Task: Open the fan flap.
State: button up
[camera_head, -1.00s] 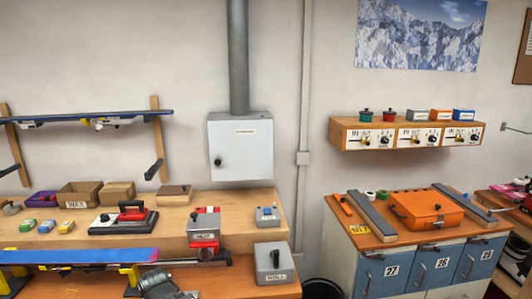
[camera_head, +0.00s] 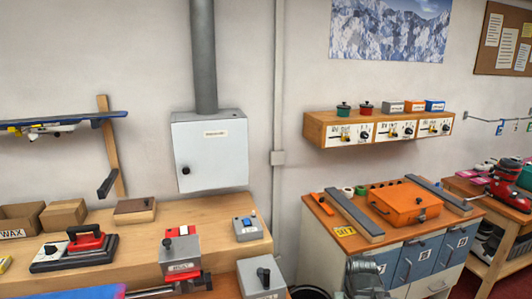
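A light grey metal box (camera_head: 212,150) hangs on the wall under a grey duct pipe (camera_head: 204,55). Its front door is shut flat, with a small label too small to read and a black knob (camera_head: 186,170) at its left side. I take this door for the fan flap, though the label does not confirm it. My gripper (camera_head: 366,277) appears as a grey ribbed metal part at the bottom edge, in front of the blue-fronted cabinet and well to the lower right of the box. Its fingers cannot be made out, and nothing held shows.
A grey lever box (camera_head: 262,280) stands in front. An orange case (camera_head: 403,203) lies on the cabinet at right.

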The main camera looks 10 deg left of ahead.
aim_at(211, 155)
jog(key=z, duration=0.1)
jog(key=k, duration=0.75)
jog(key=u, duration=0.85)
jog(key=i, duration=1)
jog(key=u, duration=0.05)
jog(key=k, duration=0.5)
jog(key=u, duration=0.85)
jog(key=i, duration=0.7)
